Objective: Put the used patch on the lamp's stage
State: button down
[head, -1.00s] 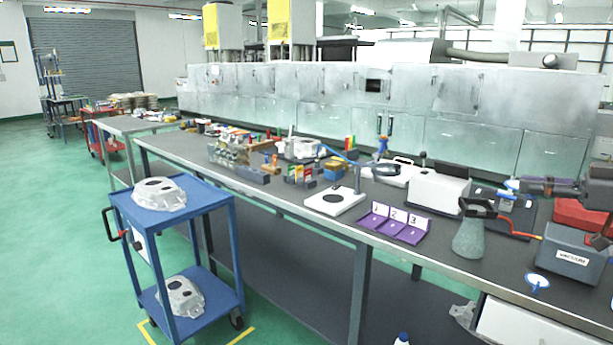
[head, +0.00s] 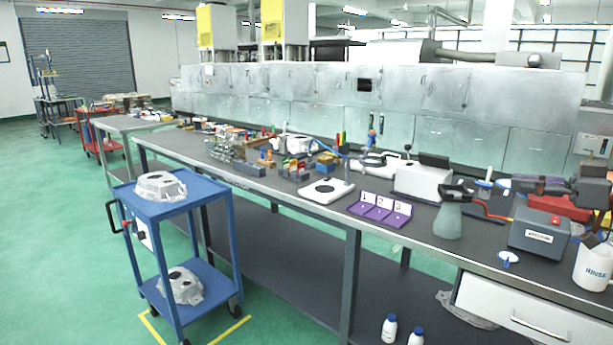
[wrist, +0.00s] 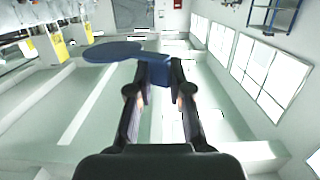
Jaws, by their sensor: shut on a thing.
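My gripper (head: 517,182) is at the right in the head view, above the bench, shut on a blue paddle-like patch. In the wrist view the patch (wrist: 112,52) shows as a flat blue disc with a short stem between the fingertips (wrist: 158,75); in the head view its disc (head: 503,184) points left. I cannot tell whether it is the used one. The lamp's stage (head: 314,190) appears to be the white plate with a black circle, mid-bench, with a post and arm at its back. It is empty and well left of my gripper.
Between them stand a purple tray (head: 368,211) with numbers 1, 2 and 3, a white box (head: 420,182) and a grey-green flask (head: 448,221). Another blue-and-white disc (head: 508,258) lies near the front edge. A grey vacuum box (head: 540,237) and a rinse cup (head: 592,265) stand at right.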

jog(key=w+d+f+m+t+h, duration=0.35)
jog(key=w+d+m+h, duration=0.25)
jog(key=w+d, duration=0.85)
jog(key=w+d+f+m+h, duration=0.1)
jog(key=w+d+m+h, duration=0.2)
jog(key=d+h, duration=0.3)
jog(key=w+d+f+m+h, duration=0.1)
jog(key=w+d+m+h, duration=0.3)
jog(key=d+h, duration=0.3)
jog(key=shift+w+d+m, duration=0.3)
jog(key=shift+d+m, duration=0.1)
jog(key=shift+m, duration=0.5)
